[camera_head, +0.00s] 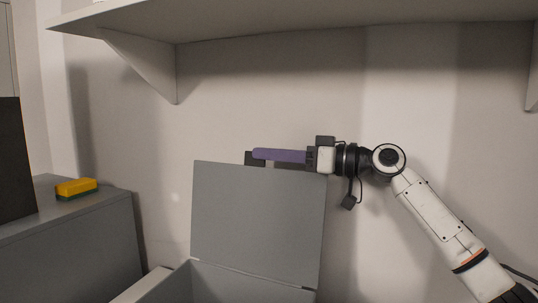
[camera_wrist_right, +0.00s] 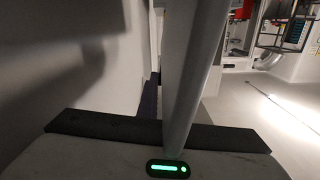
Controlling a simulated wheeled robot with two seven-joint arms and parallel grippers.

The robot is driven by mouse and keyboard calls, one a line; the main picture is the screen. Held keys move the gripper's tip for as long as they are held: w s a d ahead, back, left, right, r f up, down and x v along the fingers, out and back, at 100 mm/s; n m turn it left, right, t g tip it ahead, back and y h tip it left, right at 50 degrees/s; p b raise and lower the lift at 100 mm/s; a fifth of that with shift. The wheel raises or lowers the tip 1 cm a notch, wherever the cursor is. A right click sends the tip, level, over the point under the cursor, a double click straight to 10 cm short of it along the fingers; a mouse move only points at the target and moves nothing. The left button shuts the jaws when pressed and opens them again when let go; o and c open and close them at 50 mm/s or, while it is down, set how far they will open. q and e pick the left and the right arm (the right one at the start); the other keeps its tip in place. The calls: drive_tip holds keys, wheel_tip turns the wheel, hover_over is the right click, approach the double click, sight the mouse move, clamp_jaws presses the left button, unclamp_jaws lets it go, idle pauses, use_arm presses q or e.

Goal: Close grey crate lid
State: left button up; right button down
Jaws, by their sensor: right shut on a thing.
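The grey crate (camera_head: 230,279) stands at the bottom centre of the head view, and only its upper part shows. Its grey lid (camera_head: 258,218) stands open and nearly upright at the back of the crate. My right gripper (camera_head: 256,160) comes in from the right and is shut on the lid's top edge. In the right wrist view the lid (camera_wrist_right: 192,75) runs edge-on up from between the dark fingers (camera_wrist_right: 165,130). The far finger is partly hidden behind the lid in the head view. My left gripper is not in view.
A shelf (camera_head: 300,22) with a bracket (camera_head: 145,62) overhangs the back wall above my right arm. A yellow and green sponge (camera_head: 76,188) lies on a grey cabinet (camera_head: 90,215) at the left. Open space lies between the lid and the shelf.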

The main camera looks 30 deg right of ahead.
idle(0.3)
drive_tip(key=shift+s+a, duration=0.4)
drive_tip(key=shift+a, duration=0.05)
drive_tip(key=s+a+f+n+b, duration=0.2)
drive_tip(key=s+a+n+b, duration=0.1)
drive_tip(key=s+a+n, duration=0.4)
drive_tip(key=shift+s+a+b, duration=0.35)
drive_tip(key=shift+s+a, duration=1.25)
drive_tip(key=shift+a, duration=0.65)
drive_tip(key=c, duration=1.9)
unclamp_jaws()
drive_tip(key=shift+d, duration=0.1)
